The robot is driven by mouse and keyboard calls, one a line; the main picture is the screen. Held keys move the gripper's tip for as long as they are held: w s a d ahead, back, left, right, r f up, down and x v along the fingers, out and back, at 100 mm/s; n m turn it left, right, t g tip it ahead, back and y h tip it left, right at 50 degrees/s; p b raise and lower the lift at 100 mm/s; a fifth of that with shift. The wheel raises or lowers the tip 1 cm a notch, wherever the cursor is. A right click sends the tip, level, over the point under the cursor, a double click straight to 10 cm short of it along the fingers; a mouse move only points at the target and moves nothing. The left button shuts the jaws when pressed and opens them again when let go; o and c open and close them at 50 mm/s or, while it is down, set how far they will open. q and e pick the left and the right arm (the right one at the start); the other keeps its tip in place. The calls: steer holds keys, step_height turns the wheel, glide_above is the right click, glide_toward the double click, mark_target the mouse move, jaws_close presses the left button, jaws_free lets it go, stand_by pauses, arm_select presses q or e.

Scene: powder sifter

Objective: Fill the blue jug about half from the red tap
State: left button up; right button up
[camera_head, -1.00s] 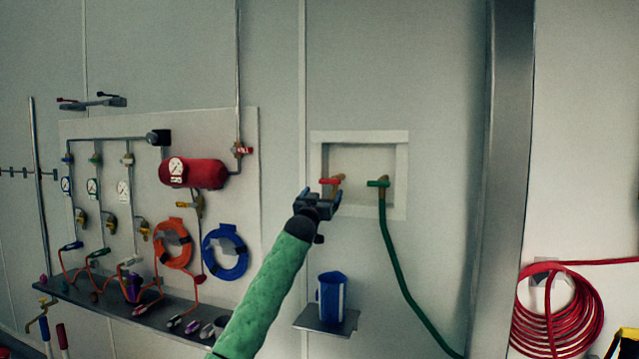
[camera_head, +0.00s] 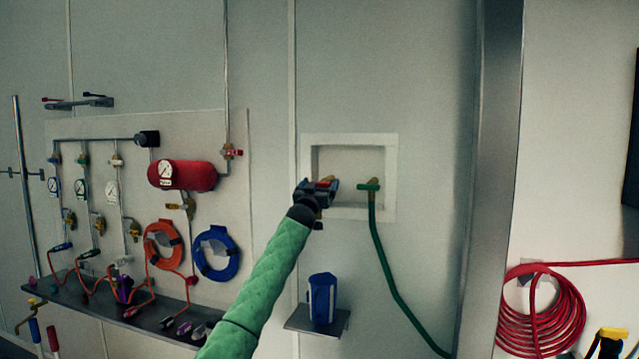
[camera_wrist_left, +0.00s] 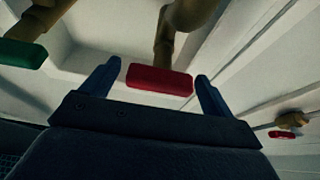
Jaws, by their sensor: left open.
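The blue jug (camera_head: 322,297) stands upright on a small grey shelf (camera_head: 316,321) below the wall recess. The red tap handle (camera_wrist_left: 160,80) shows in the left wrist view between the two finger tips of my left gripper (camera_wrist_left: 155,82), with a small gap to each finger. A brass tap body rises behind it. In the head view my left gripper (camera_head: 318,186) is in front of the recess and hides most of the red tap. The gripper is open. My right gripper is not in view.
A green-handled tap (camera_head: 369,186) with a green hose (camera_head: 388,260) is just right of the red one. A white-framed recess (camera_head: 391,165) surrounds both. Left is a panel with a red tank (camera_head: 190,176), gauges and hoses. A red hose coil (camera_head: 540,315) hangs far right.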

arm_select(q)
steer(key=shift+w, duration=0.15)
steer(key=c, duration=1)
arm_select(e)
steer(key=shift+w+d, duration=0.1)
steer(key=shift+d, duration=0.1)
arm_select(q)
steer(key=shift+m, duration=0.4)
steer(key=shift+m+h, duration=0.5)
steer(key=shift+m, duration=0.4)
steer(key=shift+r+m+g+h+p, duration=0.15)
steer(key=shift+m+g+h+p, duration=0.4)
steer(key=shift+m, duration=0.55)
steer(key=m+g+h+p, duration=0.1)
steer(key=m, duration=0.1)
steer(key=m+g+h+p, duration=0.1)
steer(key=m+p, duration=0.1)
steer(key=m, duration=0.1)
steer(key=shift+d+f+m+h, duration=0.1)
steer(key=shift+f+m+h, duration=0.15)
steer(key=shift+m, duration=0.65)
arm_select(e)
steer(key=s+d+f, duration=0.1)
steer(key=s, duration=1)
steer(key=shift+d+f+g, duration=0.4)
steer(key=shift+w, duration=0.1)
arm_select(q)
steer(key=o, duration=1)
